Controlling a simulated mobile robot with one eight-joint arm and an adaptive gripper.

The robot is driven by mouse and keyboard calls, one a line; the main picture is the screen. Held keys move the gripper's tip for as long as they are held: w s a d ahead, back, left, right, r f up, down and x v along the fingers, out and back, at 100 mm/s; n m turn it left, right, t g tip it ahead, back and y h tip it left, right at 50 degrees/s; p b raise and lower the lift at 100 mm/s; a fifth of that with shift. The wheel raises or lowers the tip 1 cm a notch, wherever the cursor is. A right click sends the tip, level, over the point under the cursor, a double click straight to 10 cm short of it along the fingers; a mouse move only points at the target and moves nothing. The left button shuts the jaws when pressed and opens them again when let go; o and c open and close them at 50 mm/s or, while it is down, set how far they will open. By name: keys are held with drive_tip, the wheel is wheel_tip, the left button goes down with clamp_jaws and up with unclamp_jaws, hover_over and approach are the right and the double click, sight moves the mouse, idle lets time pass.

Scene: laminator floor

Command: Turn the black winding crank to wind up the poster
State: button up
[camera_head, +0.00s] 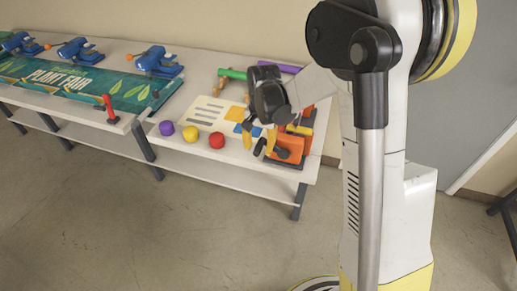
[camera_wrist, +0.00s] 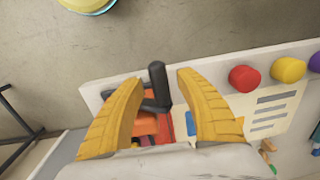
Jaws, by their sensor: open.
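The black crank (camera_wrist: 158,86) stands upright in the wrist view, its dark arm running down to the orange machine (camera_wrist: 145,122). In the head view the orange machine (camera_head: 291,148) sits at the right end of the white table, with the crank handle (camera_head: 259,148) at its left. My gripper (camera_wrist: 160,78) is open, its yellow fingers on either side of the handle with visible gaps. In the head view my gripper (camera_head: 259,142) is over the table's front right. A green "PLANT FAIR" poster (camera_head: 75,84) lies flat on the left table.
Purple (camera_head: 166,128), yellow (camera_head: 190,134) and red (camera_head: 217,140) knobs line the table's front edge. A sheet with grey bars (camera_head: 207,110) lies behind them. Blue clamps (camera_head: 158,62) stand along the poster's back edge. The floor in front is clear.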

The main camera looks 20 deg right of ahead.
drive_tip(key=shift+f, duration=0.1)
clamp_jaws()
